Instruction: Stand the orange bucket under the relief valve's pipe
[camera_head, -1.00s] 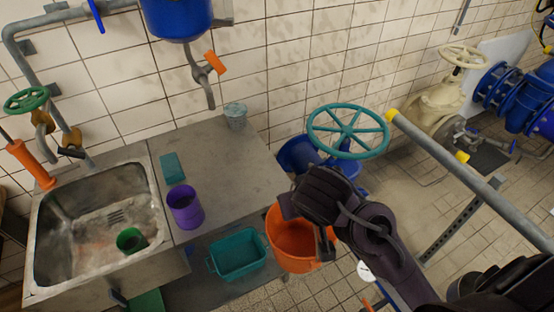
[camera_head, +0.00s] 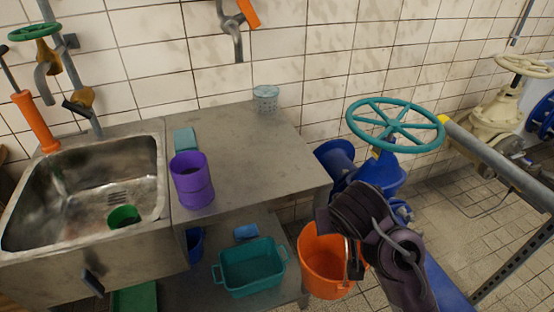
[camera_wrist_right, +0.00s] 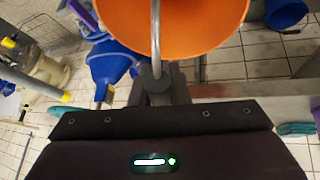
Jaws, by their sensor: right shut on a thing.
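The orange bucket (camera_head: 322,270) hangs upright by its grey handle from my right gripper (camera_head: 353,262), to the right of the counter's lower shelf. My right arm hides part of its right side. In the right wrist view the bucket (camera_wrist_right: 185,25) fills the top, with the handle between the fingertips (camera_wrist_right: 157,84). A down-turned grey pipe with an orange lever (camera_head: 236,38) comes from the wall above the counter. I cannot tell whether it is the relief valve's pipe. My left gripper is not in view.
The metal counter (camera_head: 250,150) carries a purple container (camera_head: 192,182), a teal block and a perforated cup (camera_head: 265,98). A sink is at left. A teal tub (camera_head: 250,268) sits on the lower shelf. A blue valve with teal handwheel (camera_head: 395,124) stands close behind the bucket.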

